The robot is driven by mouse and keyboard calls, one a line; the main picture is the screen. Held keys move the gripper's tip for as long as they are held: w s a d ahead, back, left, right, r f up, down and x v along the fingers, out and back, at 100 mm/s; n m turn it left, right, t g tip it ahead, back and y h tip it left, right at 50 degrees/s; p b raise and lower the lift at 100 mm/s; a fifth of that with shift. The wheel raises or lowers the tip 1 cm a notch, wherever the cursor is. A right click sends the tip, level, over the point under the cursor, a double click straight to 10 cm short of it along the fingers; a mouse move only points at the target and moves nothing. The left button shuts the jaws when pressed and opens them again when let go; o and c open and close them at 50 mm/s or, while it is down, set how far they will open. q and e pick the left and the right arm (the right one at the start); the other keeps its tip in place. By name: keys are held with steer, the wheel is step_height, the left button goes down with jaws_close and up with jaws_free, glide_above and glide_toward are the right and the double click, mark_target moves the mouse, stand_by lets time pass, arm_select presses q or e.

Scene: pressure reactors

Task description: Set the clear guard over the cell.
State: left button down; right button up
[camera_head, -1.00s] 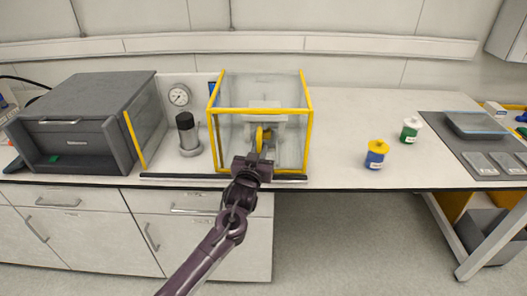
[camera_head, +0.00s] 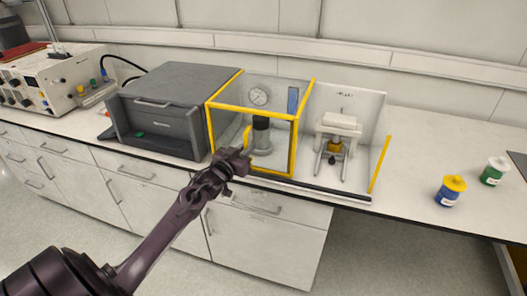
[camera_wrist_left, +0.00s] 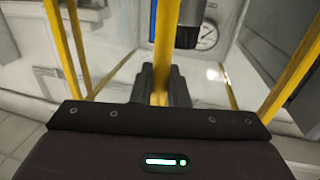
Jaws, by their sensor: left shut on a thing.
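The clear guard (camera_head: 279,118) is a see-through box with a yellow frame, upright at bench level. My left gripper (camera_head: 243,153) is shut on its yellow upright handle at the front; in the wrist view the yellow handle (camera_wrist_left: 161,60) runs between the fingers (camera_wrist_left: 160,88). A black-topped grey cylinder (camera_head: 261,135) shows through the guard, with a round gauge (camera_head: 258,96) behind it. A white stand (camera_head: 338,130) with a small yellow part is to the right, outside the guard. I cannot tell which of these is the cell. My right gripper is out of view.
A dark grey cabinet (camera_head: 160,112) stands close to the guard's left. A black rail (camera_head: 310,187) runs along the bench front. A yellow-edged clear panel (camera_head: 380,163) closes the right end. Blue (camera_head: 450,191) and green (camera_head: 494,171) jars stand farther right.

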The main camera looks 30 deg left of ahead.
arm_select(q)
steer(key=shift+s+a, duration=0.15)
steer(key=shift+a, duration=0.45)
steer(key=c, duration=1.5)
jaws_free()
steer(key=shift+a, duration=0.2)
steer(key=shift+s+d, duration=0.1)
steer(key=shift+s, duration=0.05)
steer(key=s+b, duration=0.1)
steer(key=s, duration=0.6)
steer(key=shift+s+d, duration=0.25)
steer(key=shift+s, duration=0.05)
